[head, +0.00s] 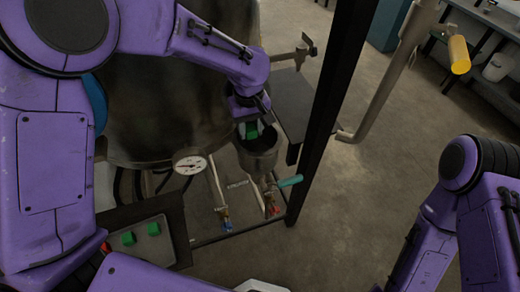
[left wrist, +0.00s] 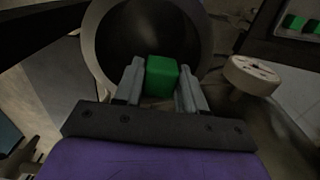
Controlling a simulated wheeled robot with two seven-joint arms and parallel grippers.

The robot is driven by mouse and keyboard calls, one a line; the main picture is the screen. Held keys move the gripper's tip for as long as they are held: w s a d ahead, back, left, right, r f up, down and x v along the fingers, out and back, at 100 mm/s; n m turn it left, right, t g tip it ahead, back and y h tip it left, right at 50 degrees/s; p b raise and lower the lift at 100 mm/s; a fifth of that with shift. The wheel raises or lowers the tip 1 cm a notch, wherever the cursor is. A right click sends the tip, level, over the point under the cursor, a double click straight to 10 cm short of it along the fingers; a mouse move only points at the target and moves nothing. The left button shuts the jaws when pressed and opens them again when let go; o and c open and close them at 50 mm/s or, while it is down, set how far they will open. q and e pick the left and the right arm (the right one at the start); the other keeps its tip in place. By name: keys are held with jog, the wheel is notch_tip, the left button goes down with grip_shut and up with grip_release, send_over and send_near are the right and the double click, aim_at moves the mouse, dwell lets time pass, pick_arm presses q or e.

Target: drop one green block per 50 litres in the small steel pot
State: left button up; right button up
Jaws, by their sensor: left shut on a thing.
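My left gripper (head: 251,127) is shut on a green block (head: 252,132) at the mouth of the small steel pot (head: 258,162). In the left wrist view the green block (left wrist: 162,76) sits between the two fingers of my left gripper (left wrist: 160,88), with the round open pot (left wrist: 93,45) behind it. The pot's floor is dark, and I cannot tell whether anything lies in it. A dark tray (head: 178,228) at the lower left holds green blocks (head: 128,238), (head: 153,229). My right arm is at the lower right; its gripper is out of view.
A large metal vessel (head: 150,105) stands behind the pot. A round dial gauge (head: 190,164) is left of the pot; its reading is too small to tell. A teal-handled valve (head: 289,181) sits below the pot. A black post (head: 328,100) rises to its right.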

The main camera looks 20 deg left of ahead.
pick_arm(q)
jog(key=shift+d, duration=0.1)
jog(key=o, duration=1.1)
jog(key=shift+s+r, duration=0.15)
jog(key=shift+s, duration=0.05)
jog(key=shift+o, duration=0.2)
jog(key=shift+d, duration=0.15)
notch_tip(320, 180, up, 10)
jog(key=b, duration=0.1)
jog(key=shift+r+b, duration=0.25)
jog(key=shift+b, duration=0.15)
jog(key=shift+w, duration=0.1)
jog(key=shift+d, duration=0.15)
